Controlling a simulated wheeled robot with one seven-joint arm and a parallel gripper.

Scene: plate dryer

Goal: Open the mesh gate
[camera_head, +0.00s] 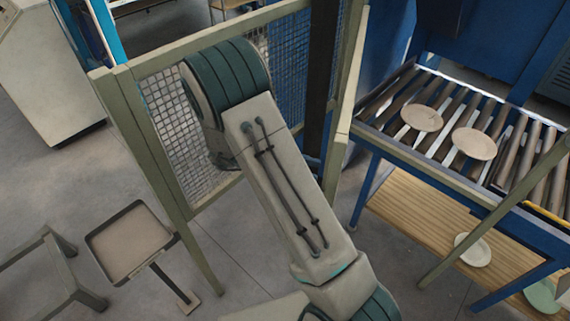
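The mesh gate (172,128) is a pale olive frame filled with wire mesh, standing upright in the upper left and middle of the head view. My arm crosses in front of it and hides much of its middle and lower right. No latch or handle can be made out. My gripper does not show. I cannot tell whether anything touches the gate, or whether it is shut or ajar.
A blue roller conveyor (392,157) with two plates (474,143) stands at the right, above a wooden shelf (415,215) holding more plates. A tray stand (130,241) and a low frame (45,275) stand at the lower left. Bare floor lies between.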

